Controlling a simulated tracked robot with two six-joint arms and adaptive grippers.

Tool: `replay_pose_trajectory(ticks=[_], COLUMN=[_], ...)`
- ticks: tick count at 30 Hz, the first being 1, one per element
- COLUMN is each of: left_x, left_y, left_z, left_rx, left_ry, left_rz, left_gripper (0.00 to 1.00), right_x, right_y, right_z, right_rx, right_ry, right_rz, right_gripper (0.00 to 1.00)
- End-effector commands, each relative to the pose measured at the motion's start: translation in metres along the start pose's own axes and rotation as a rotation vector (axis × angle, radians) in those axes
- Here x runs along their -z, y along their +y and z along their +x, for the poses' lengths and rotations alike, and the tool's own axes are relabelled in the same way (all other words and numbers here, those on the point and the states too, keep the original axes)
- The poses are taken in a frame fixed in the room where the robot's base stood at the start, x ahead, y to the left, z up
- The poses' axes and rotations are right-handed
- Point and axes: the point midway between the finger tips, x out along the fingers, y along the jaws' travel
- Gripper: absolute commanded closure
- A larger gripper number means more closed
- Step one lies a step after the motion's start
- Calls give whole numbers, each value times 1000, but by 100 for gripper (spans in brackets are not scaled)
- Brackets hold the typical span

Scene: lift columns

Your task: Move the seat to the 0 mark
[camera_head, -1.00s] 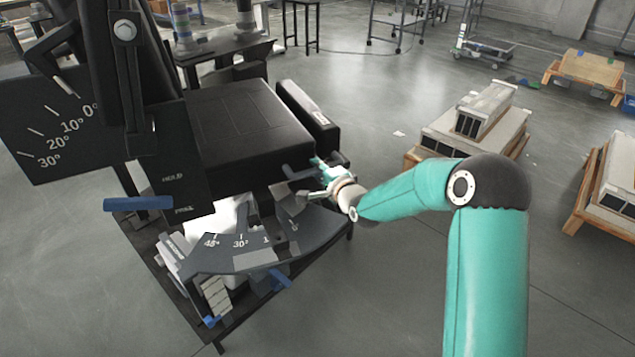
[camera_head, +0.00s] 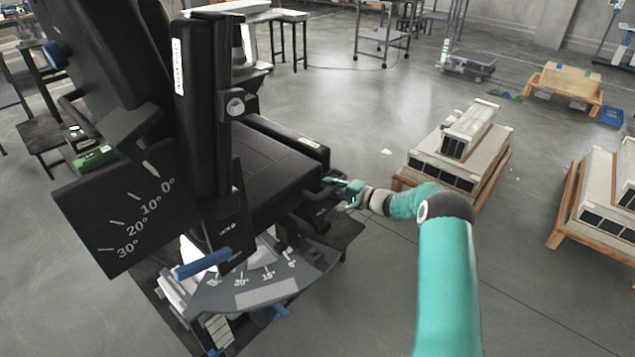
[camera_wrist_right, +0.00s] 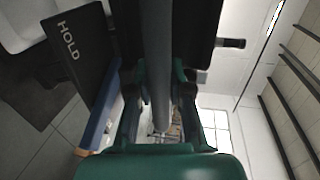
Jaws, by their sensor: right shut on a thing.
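The black seat (camera_head: 262,165) is in the middle left of the head view, on a base with a grey curved scale (camera_head: 265,292) marked 0, 15 and 30 degrees. The seat's pointer against this scale is too unclear to read. My right gripper (camera_head: 345,190) is at the seat's front edge, shut on a dark bar (camera_head: 325,192). In the right wrist view, the bar (camera_wrist_right: 157,60) runs between the fingers. My left gripper is not in view.
A side plate (camera_head: 120,215) carries a second scale, 0 to 30 degrees. A blue lever (camera_head: 203,263) sits below the seat's near side. Wooden pallets with grey blocks (camera_head: 450,160) stand on the right. Open floor (camera_head: 390,290) lies in front.

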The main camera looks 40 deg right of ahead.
Motion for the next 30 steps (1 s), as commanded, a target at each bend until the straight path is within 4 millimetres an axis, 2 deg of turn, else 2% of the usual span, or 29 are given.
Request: replay_pose_trajectory(ticks=[1,13,14,18,30], left_x=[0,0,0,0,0], left_y=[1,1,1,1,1], left_z=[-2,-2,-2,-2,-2], left_rx=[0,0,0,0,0], left_ry=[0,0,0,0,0], left_rz=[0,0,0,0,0], left_gripper=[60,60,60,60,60], right_x=[7,7,7,6,6], right_y=[2,3,3,2,2], right_z=[-5,-3,-3,-3,-8], right_rx=[-7,-6,-6,-5,-4], right_ry=[11,7,7,6,5], right_rz=[2,-1,-2,-1,0], right_gripper=[100,100,80,56,55])
